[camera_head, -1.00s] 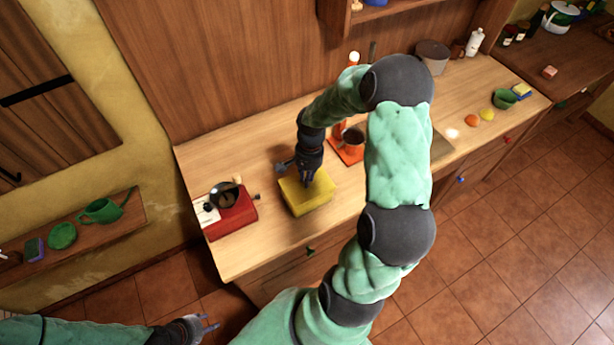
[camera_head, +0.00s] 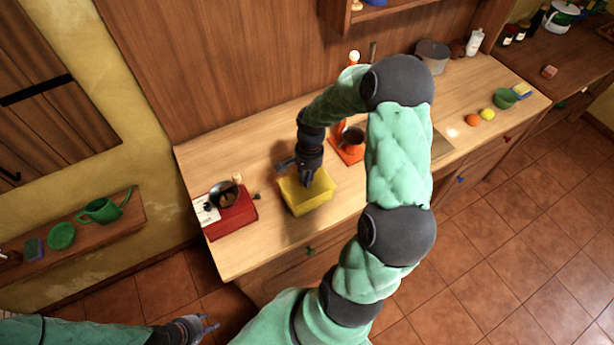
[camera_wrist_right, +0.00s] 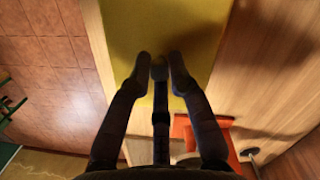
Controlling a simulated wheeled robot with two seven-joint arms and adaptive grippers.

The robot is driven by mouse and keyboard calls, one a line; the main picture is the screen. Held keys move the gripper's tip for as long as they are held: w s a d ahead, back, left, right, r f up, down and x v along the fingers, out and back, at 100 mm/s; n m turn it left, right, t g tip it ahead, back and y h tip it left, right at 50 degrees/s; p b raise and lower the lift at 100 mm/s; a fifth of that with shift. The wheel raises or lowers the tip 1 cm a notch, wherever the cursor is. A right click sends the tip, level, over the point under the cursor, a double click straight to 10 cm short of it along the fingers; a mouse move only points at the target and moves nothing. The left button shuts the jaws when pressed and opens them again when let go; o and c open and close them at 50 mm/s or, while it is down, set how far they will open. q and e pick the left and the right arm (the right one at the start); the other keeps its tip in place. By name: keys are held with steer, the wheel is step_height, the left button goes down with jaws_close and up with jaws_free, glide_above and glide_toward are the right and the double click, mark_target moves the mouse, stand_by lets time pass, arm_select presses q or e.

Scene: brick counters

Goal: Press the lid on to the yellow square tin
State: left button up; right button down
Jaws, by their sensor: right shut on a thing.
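The yellow square tin (camera_head: 312,203) stands on the wooden counter, right of the red box. Its top is covered by a flat yellow lid (camera_wrist_right: 160,25), which fills the top middle of the right wrist view. My right gripper (camera_head: 306,183) is over the tin from above. Its fingertips (camera_wrist_right: 160,72) are close together at the lid, shut on it; the part between them is mostly hidden. I cannot see any clear gap between lid and tin. My left gripper (camera_head: 210,325) is open and empty, low at the left, away from the counter.
A red box with a dark round bowl (camera_head: 233,214) stands left of the tin. An orange stand with a dark cup (camera_head: 347,150) is behind and right of it. My right arm hides part of the counter (camera_head: 265,250). Fruit and a green cup (camera_head: 503,98) lie far right.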

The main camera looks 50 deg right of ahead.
steer(key=shift+f, duration=0.15)
stand_by(0.6)
steer(key=c, duration=1.1)
jaws_free()
steer(key=o, duration=0.5)
steer(key=shift+r+p, duration=2.25)
steer(key=shift+r, duration=1.3)
jaws_close()
